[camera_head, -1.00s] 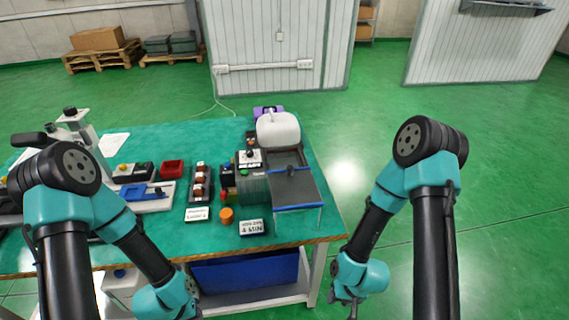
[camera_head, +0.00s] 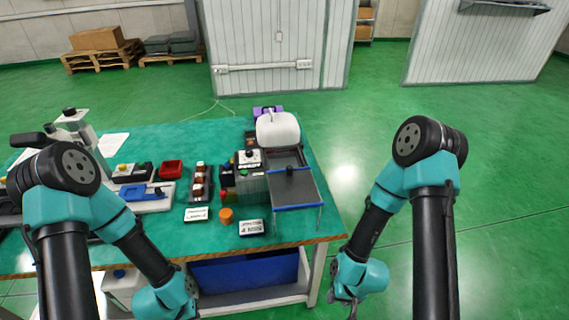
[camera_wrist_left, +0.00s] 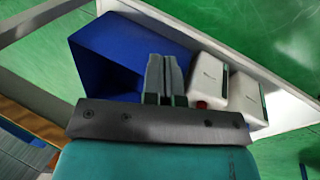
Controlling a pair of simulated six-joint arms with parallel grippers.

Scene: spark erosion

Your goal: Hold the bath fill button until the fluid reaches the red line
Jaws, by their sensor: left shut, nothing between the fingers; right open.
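The bath unit stands near the right end of the table, with a dark grey tray (camera_head: 295,192) edged in blue. A white-topped control box (camera_head: 249,159) with a dark knob and a small green spot stands at its left. I cannot make out which part is the fill button, nor a red line or fluid level. My left gripper (camera_wrist_left: 164,75) is shut and empty, below the table's front edge and well away from the box. My right gripper (camera_head: 350,303) is open and empty, low to the right of the table.
A small display or card (camera_head: 252,227), an orange cylinder (camera_head: 226,215) and a white label (camera_head: 197,214) lie near the front edge. A white tank (camera_head: 278,131) stands behind the tray. Below are a blue bin (camera_wrist_left: 115,55) and white bottles (camera_wrist_left: 207,78). The floor at right is clear.

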